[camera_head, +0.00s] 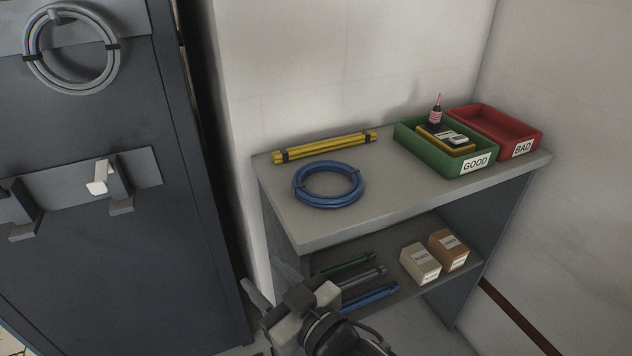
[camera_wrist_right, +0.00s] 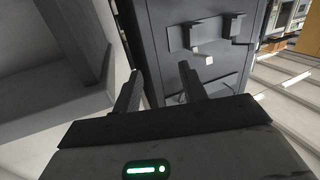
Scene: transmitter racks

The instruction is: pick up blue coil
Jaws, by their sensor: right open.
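The blue coil (camera_head: 328,202) lies flat on the left part of the grey shelf top (camera_head: 400,196). It is a ring of blue cable with dark ties. My right gripper (camera_head: 266,277) is below and to the left of the coil, in front of the shelf unit and apart from the coil. In the right wrist view my right gripper (camera_wrist_right: 161,90) shows its two fingers spread with nothing between them. The coil does not show in the right wrist view. My left gripper is not in view.
A yellow bundle (camera_head: 325,147) lies behind the coil. A green GOOD bin (camera_head: 436,155) and a red BAD bin (camera_head: 500,128) stand at right. Rods (camera_head: 368,297) and two boxes (camera_head: 421,264) sit on the lower shelf. A dark cabinet (camera_head: 100,260) with a hung grey coil (camera_head: 112,70) stands left.

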